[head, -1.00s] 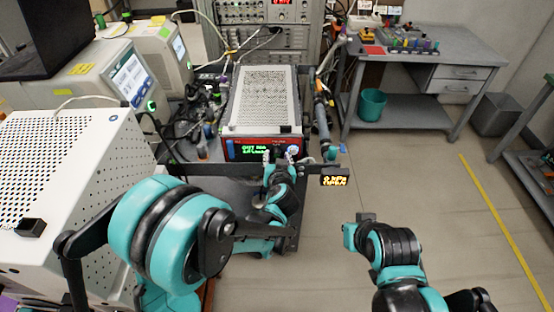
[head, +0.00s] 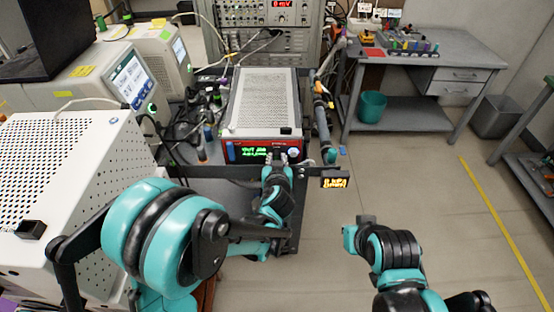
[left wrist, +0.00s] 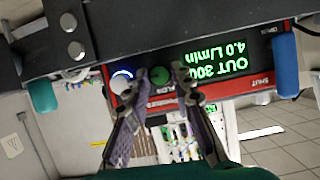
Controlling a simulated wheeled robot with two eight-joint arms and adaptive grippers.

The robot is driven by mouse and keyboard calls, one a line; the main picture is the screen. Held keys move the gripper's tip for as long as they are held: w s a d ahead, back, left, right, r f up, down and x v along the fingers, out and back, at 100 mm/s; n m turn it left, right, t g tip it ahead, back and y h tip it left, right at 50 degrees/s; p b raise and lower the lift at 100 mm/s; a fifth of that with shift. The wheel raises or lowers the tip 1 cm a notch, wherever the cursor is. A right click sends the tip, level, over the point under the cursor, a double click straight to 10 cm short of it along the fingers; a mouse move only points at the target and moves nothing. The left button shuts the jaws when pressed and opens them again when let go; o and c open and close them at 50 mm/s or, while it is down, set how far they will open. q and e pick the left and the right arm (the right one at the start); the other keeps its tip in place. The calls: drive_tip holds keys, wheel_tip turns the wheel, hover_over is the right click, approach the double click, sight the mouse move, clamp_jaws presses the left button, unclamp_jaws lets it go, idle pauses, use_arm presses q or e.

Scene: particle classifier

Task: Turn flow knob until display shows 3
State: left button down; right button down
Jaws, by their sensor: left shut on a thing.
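The red-fronted instrument (head: 240,141) stands ahead, with a perforated grey top. Its green display (left wrist: 222,62) appears upside down in the left wrist view and reads "OUT 300" and "4.0 L/min". My left gripper (left wrist: 161,80) is shut on this knob, one finger on each side. In the head view the left gripper (head: 283,156) is at the instrument's front and hides part of the panel. My right arm shows at lower right, but I cannot make out its gripper.
A small orange readout (head: 334,183) stands to the right of the gripper. A white perforated box (head: 95,170) is at left.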

use_arm(q)
drive_tip(key=n+h, duration=0.1)
drive_tip(key=n, duration=0.1)
drive_tip(key=n+h, duration=0.1)
drive_tip(key=n, duration=0.1)
drive_tip(key=shift+a+f+h, duration=0.1)
drive_tip(key=shift+a+h, duration=0.2)
drive_tip(key=shift+h, duration=0.1)
drive_tip(key=shift+f+n+t+h, duration=0.1)
drive_tip(key=shift+n+t+h, duration=0.3)
drive_tip(key=shift+n+h, duration=0.8)
drive_tip(key=shift+n+y, duration=0.3)
drive_tip(key=shift+n, duration=0.2)
drive_tip(key=c, duration=1.3)
unclamp_jaws()
